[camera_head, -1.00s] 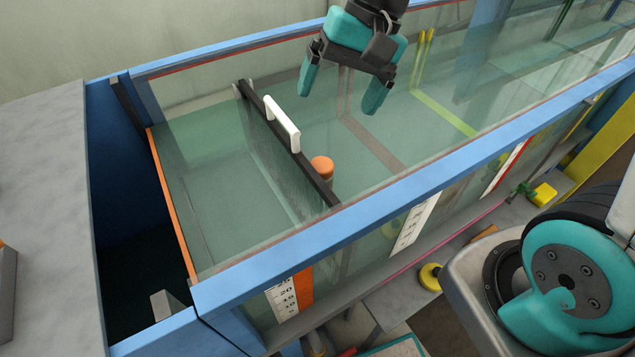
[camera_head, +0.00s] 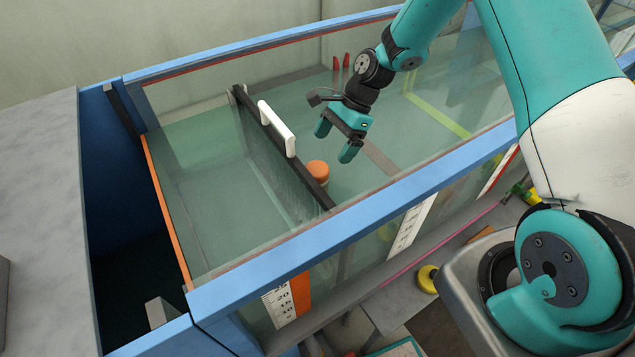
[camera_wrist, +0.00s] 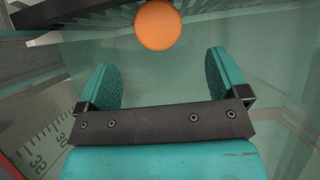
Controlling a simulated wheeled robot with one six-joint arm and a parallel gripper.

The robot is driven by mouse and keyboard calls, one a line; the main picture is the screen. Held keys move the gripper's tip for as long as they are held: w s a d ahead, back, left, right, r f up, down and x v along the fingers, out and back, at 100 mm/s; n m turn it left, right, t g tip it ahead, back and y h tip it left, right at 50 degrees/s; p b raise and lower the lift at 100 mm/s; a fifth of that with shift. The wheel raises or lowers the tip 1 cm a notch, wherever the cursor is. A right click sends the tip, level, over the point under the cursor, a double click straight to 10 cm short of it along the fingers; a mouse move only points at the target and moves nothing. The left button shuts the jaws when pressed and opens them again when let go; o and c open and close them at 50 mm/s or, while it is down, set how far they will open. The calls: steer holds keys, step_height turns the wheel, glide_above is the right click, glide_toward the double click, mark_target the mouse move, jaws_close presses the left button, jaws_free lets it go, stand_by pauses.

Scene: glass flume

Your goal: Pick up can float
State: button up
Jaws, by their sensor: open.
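The can float is an orange round-topped cylinder (camera_head: 318,170) in the flume, close to the right side of a dark-framed gate (camera_head: 270,140) with a white handle (camera_head: 277,128). In the wrist view its orange top (camera_wrist: 158,25) shows at the upper middle, beyond the fingertips and roughly centred between them. My gripper (camera_head: 335,142) is open and empty, with teal fingers pointing down, above and to the right of the float in the head view. It also shows open in the wrist view (camera_wrist: 160,75). Nothing touches the fingers.
The flume's blue near rail (camera_head: 350,217) runs along the front and its far rail (camera_head: 250,48) along the back. A ruler scale (camera_head: 410,228) is on the near glass. Water to the right of the gate looks clear near the float.

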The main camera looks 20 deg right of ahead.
mark_target(321, 166)
steer(key=x, duration=0.4)
steer(key=shift+a+p, duration=0.1)
steer(key=shift+p, duration=0.3)
steer(key=p+x, duration=0.2)
steer(key=x, duration=0.3)
steer(key=shift+s, duration=0.1)
steer(key=shift+f, duration=0.1)
steer(key=shift+c, duration=0.4)
steer(key=c, duration=1.1)
steer(key=shift+o, duration=0.2)
steer(key=shift+r, duration=0.2)
